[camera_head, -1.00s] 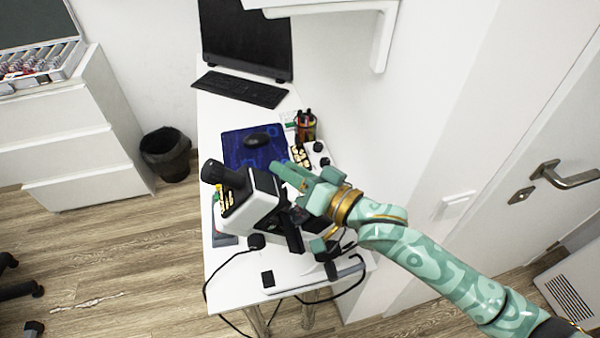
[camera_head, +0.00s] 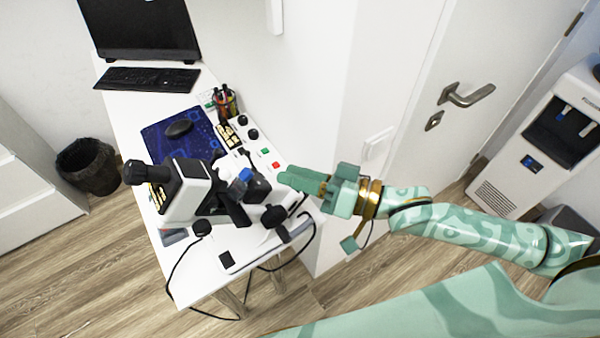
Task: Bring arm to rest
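My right gripper (camera_head: 284,178) is green with gold bands and points left. It hangs in the air just right of the microscope in the picture, over the right edge of the white desk (camera_head: 195,285). Nothing shows held in it. Its fingers overlap in this view, so I cannot tell if there is a gap between them. Its arm (camera_head: 465,215) reaches in from the right edge, roughly level across the picture. My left gripper is not in view.
A black and white microscope (camera_head: 188,193) with cables stands on the desk. Behind it are a mouse (camera_head: 178,129), a pen cup (camera_head: 226,102), a keyboard (camera_head: 147,79) and a monitor. A door (camera_head: 490,50) and a water dispenser (camera_head: 570,130) stand right. A bin (camera_head: 88,165) is left.

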